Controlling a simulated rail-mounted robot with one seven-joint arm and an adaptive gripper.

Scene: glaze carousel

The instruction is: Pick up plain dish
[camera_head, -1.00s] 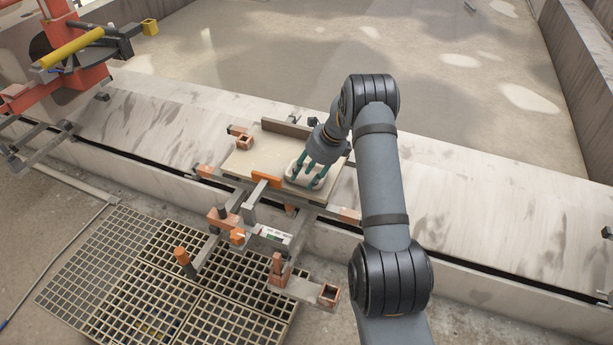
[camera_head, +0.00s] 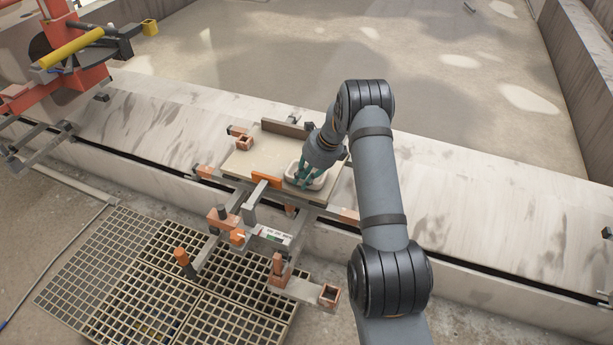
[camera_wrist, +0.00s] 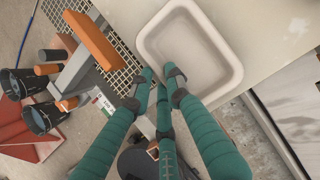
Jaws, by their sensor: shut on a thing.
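The plain dish (camera_head: 319,184) is a pale, shallow rectangular dish with rounded corners. It is at the right part of the light board in the head view, partly covered by my fingers. In the wrist view the dish (camera_wrist: 190,45) fills the upper middle, with its open hollow facing the camera. My gripper (camera_head: 303,176) has green fingers, drawn together at the dish's near edge. In the wrist view the gripper (camera_wrist: 160,88) is shut on the rim at the dish's lower left. I cannot tell whether the dish is clear of the board.
The light board (camera_head: 254,158) has free room left of the dish. An orange block (camera_head: 266,178) stands close to the dish's left. A dark bar (camera_head: 285,128) lines the board's back edge. Metal grating (camera_head: 150,265) lies below, and a red-orange machine (camera_head: 75,60) stands at upper left.

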